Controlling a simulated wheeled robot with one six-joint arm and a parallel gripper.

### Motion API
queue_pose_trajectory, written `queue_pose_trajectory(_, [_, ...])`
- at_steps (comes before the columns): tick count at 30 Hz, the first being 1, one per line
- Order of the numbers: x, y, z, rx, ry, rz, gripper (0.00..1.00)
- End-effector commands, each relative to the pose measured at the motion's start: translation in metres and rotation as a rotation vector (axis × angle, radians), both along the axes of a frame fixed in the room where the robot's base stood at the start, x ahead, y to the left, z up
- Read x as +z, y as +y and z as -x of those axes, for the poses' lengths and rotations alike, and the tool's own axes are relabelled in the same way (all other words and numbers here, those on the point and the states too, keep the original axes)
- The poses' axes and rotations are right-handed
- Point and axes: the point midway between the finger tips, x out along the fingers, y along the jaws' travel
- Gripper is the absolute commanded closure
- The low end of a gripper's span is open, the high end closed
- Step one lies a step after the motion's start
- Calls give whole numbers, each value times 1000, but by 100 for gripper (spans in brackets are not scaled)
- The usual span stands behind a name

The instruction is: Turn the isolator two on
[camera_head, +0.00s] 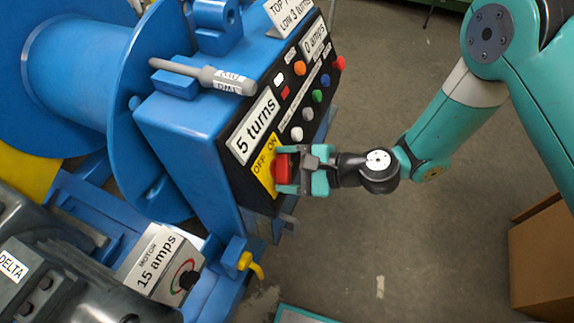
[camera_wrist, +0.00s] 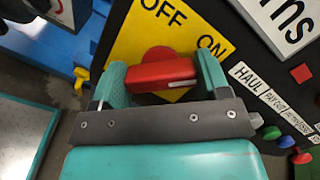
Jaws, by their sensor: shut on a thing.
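The red isolator switch (camera_head: 281,168) sits on a yellow plate (camera_head: 263,165) marked OFF and ON, at the lower end of the black control panel of the blue machine. In the wrist view the red knob (camera_wrist: 162,72) has its bar lying roughly across the picture, with the OFF label to its upper left and the ON label to its upper right. My gripper (camera_head: 290,170) is shut on the red knob, with one teal finger on each side of it. The part of the knob nearest the gripper body is partly hidden by it. Which label the knob points at is hard to tell.
Several coloured buttons, including a white button (camera_head: 297,133), sit just above the switch on the panel. A 5 turns display (camera_head: 255,126) is beside them. A motor box (camera_head: 152,262) stands lower left, and a cardboard box (camera_head: 540,255) lower right. The floor between is open.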

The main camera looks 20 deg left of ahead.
Motion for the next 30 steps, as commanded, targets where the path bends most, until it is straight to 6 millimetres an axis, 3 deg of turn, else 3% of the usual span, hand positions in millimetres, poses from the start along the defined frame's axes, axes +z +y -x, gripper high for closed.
queue_pose_trajectory(6, [-1, -1, -1, -4, 2, 2, 55])
queue_pose_trajectory(7, [-1, -1, -1, -4, 2, 2, 24])
queue_pose_trajectory(9, [-1, -1, -1, -3, 2, 1, 8])
queue_pose_trajectory(10, [-1, 0, 0, -3, 2, 1, 5])
queue_pose_trajectory(24, [0, -1, 0, -1, 1, 1, 5])
queue_pose_trajectory(30, [8, -24, -3, -6, 3, 2, 5])
